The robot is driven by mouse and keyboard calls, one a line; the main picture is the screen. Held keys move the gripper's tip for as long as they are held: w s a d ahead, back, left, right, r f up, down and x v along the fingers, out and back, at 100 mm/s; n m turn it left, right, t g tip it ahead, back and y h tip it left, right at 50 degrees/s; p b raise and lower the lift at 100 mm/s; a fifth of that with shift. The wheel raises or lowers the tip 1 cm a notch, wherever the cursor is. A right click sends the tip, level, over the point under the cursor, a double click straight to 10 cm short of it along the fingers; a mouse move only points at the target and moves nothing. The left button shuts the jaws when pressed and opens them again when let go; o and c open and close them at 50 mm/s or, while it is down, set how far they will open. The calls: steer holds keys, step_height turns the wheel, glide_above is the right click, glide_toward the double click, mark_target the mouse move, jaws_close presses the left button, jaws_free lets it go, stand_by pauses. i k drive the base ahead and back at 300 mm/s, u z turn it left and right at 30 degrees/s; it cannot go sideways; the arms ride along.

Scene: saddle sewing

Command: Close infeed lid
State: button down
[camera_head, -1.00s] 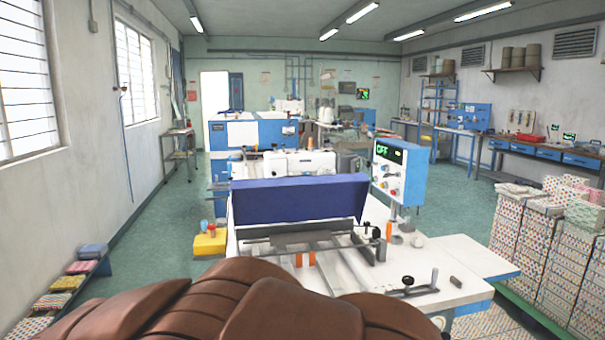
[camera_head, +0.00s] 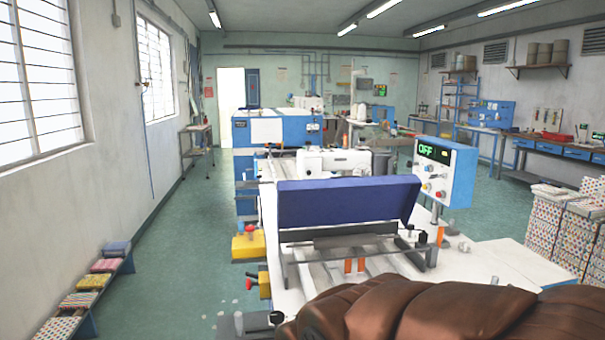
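The infeed lid appears to be the long dark-blue panel (camera_head: 347,202) on the front of the white sewing machine table. It stands raised and tilted, its broad face towards me. Below it lies the infeed area, with metal rails and a dark bar (camera_head: 345,240) and two orange blocks. Nothing is seen touching the panel. The control box (camera_head: 444,172) to its right shows "OFF" in green. My gripper is not in view, so its place relative to the lid cannot be told.
A brown padded shape very close to the camera covers the lower right and hides part of the table. A yellow block (camera_head: 249,246) sits left of the machine. Green floor (camera_head: 190,260) is open between machine and wall shelf (camera_head: 124,262). Patterned stacks (camera_head: 560,225) stand right.

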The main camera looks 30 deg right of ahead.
mark_target(350, 199)
steer(key=i, duration=1.1)
steer(key=u, duration=0.4)
